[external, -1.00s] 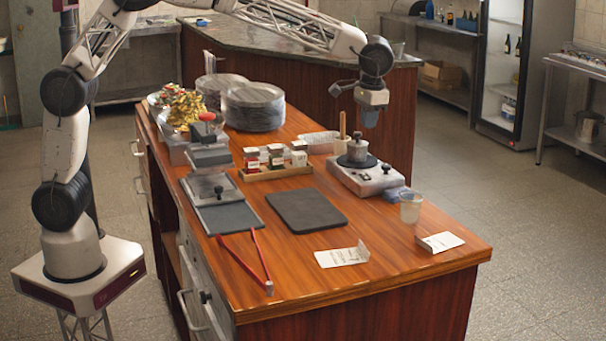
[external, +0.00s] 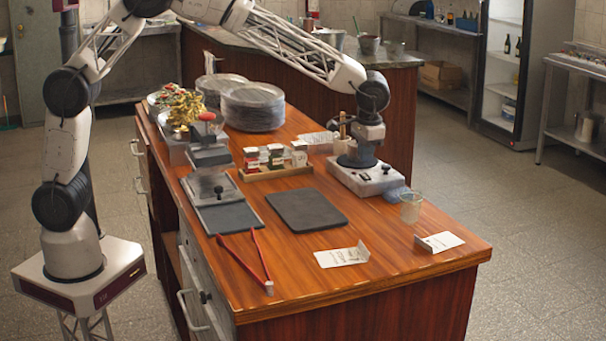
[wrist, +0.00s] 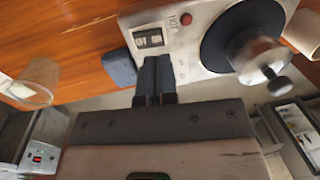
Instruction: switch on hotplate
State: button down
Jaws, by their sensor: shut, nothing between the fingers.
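The hotplate (external: 362,180) is a pale box at the right back of the wooden counter. In the wrist view its white top (wrist: 208,66) carries a dark round plate (wrist: 213,43) with a metal pot (wrist: 262,52) on it. A small rocker switch (wrist: 148,38) and a red button or lamp (wrist: 186,19) sit beside a "HOT" label. My gripper (wrist: 157,60) is shut and empty. Its fingertips are over the hotplate's edge, right by the switch; I cannot tell whether they touch. In the external view my gripper hides much of the plate and pot.
A blue cloth or sponge (wrist: 119,68) lies beside the hotplate, and a clear cup (external: 410,207) stands near it. A spice rack (external: 275,162) and dark board (external: 306,210) are to the left. Red tongs (external: 262,262) and paper cards (external: 342,256) lie in front.

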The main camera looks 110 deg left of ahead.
aim_at(366, 176)
jog(key=shift+s+a+f, duration=0.1)
jog(key=shift+f, duration=0.95)
jog(key=shift+s+a+f, duration=0.1)
jog(key=shift+f, duration=0.9)
jog(key=shift+f, duration=0.1)
jog(key=shift+f, duration=0.2)
jog(key=shift+w+d+r, duration=0.2)
jog(key=shift+w+d, duration=0.3)
jog(key=shift+r, duration=0.2)
notch_tip(366, 176, up, 14)
jog(key=w+d, duration=0.1)
jog(key=shift+f, duration=0.2)
